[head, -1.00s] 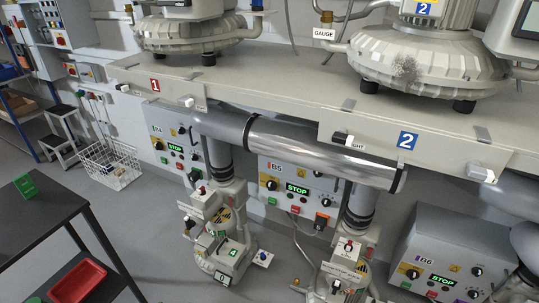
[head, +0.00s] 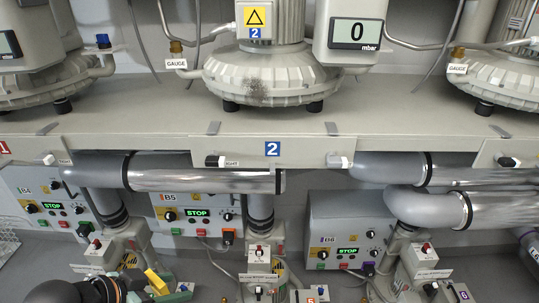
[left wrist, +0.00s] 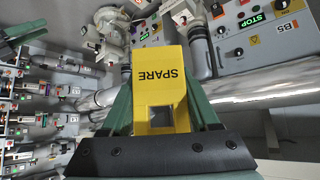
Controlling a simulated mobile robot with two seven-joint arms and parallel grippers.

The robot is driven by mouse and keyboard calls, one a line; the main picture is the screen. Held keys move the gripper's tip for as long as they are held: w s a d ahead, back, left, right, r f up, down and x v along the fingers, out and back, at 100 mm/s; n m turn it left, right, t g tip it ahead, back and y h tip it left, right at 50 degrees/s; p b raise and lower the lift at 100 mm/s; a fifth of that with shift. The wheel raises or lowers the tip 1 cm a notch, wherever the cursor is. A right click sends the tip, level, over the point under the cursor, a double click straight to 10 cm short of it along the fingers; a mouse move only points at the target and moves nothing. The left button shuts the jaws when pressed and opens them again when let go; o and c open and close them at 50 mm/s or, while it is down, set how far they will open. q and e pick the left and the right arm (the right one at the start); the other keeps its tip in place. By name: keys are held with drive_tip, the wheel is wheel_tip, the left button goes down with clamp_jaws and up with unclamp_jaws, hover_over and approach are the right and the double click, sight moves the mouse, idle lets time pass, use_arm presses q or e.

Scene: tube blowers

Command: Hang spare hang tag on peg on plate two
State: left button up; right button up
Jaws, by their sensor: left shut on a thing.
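Plate two is the beige panel (head: 310,152) with a blue "2" label, on the front of the long shelf in the head view. A dark-ended peg (head: 212,161) sticks out at its left, and a white peg (head: 337,162) at its right. My left gripper (head: 168,291) is at the bottom left, below and left of the plate. It is shut on the yellow spare hang tag (head: 155,281). In the left wrist view the tag (left wrist: 155,75) reads "SPARE" and has a square hole; it sits between the green fingers (left wrist: 162,112).
Grey blowers (head: 265,78) stand on the shelf. Metal pipes (head: 205,181) run below it, in front of control boxes (head: 345,230) showing STOP. Valves and more machine units (head: 258,265) stand lower. Space directly in front of the plate looks clear.

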use_arm(q)
wheel_tip(320, 180, up, 8)
drive_tip(key=m+g+h+p, duration=0.1)
drive_tip(key=m+g+h, duration=0.1)
drive_tip(key=m, duration=0.1)
drive_tip(key=shift+s+a+m, duration=0.2)
drive_tip(key=shift+s+m, duration=0.1)
drive_tip(key=shift+s, duration=0.15)
drive_tip(key=shift+r, duration=0.1)
drive_tip(key=shift+d, duration=0.1)
